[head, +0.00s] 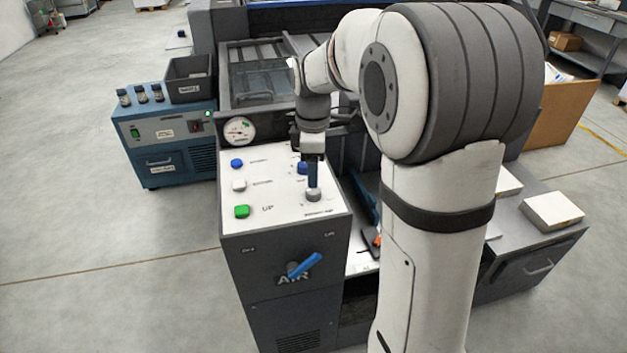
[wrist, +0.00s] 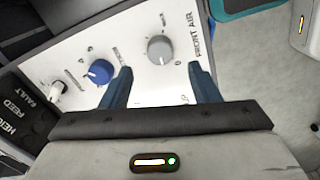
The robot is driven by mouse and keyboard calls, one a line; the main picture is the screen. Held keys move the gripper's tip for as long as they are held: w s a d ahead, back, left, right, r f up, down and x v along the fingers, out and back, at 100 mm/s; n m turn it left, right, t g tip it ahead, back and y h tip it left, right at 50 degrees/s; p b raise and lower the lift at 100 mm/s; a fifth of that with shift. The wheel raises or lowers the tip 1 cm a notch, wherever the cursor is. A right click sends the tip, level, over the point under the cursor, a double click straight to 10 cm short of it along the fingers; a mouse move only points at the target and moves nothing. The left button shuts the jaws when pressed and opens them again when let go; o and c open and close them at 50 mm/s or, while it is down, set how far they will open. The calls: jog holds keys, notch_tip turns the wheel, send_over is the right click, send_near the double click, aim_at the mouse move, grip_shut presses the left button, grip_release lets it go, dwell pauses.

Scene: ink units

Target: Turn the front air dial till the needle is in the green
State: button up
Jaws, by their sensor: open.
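The grey front air dial (wrist: 159,50) is a round knob on the white panel, beside the printed words FRONT AIR. It also shows in the head view (head: 313,195), at the panel's near right. My gripper (wrist: 160,72) is open, its blue fingers spread to either side of the dial's line. The dial shows just beyond the fingertips, with nothing gripped. In the head view my gripper (head: 313,183) points down right over the dial. The round gauge (head: 239,130) stands at the panel's back left. Its face has red and green marks; its needle is too small to read.
A blue dial (wrist: 100,71) sits close to the left finger, with a white switch (wrist: 57,90) beyond. Blue (head: 237,163), white (head: 239,186) and green (head: 242,211) buttons line the panel's left. A blue lever (head: 304,265) sticks out from the cabinet front.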

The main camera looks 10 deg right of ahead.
aim_at(313, 193)
notch_tip(313, 193, down, 6)
jog(key=shift+f, duration=0.1)
jog(key=shift+c, duration=0.2)
jog(key=c, duration=0.9)
